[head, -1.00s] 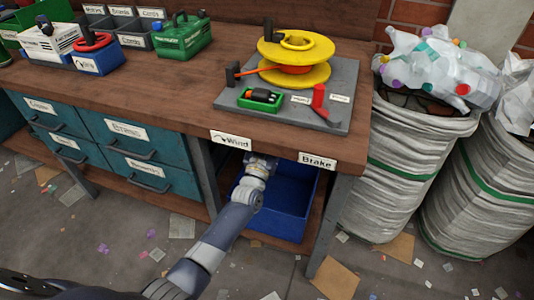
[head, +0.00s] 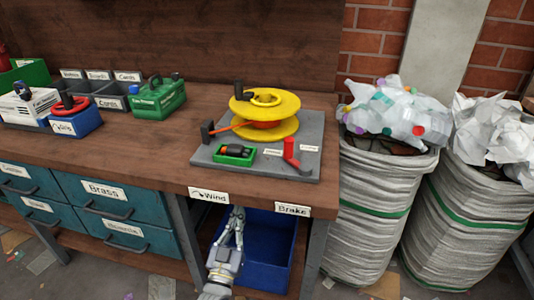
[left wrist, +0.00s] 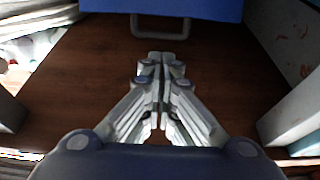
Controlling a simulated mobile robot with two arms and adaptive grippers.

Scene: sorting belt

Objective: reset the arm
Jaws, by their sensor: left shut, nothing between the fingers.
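My left gripper (head: 236,220) is in front of the open space under the workbench, beside the blue bin (head: 268,262). In the left wrist view its fingers (left wrist: 162,65) are closed together with nothing between them. They point across a brown wooden surface (left wrist: 75,60) toward a blue bin edge (left wrist: 205,9) with a grey handle (left wrist: 160,28). My right gripper is in neither view.
The workbench (head: 110,160) carries a grey board (head: 310,165) with a yellow reel (head: 265,108), a red lever (head: 290,152) and a green tray (head: 235,153). Teal drawers (head: 105,205) are left. Sacks of waste (head: 375,205) stand right.

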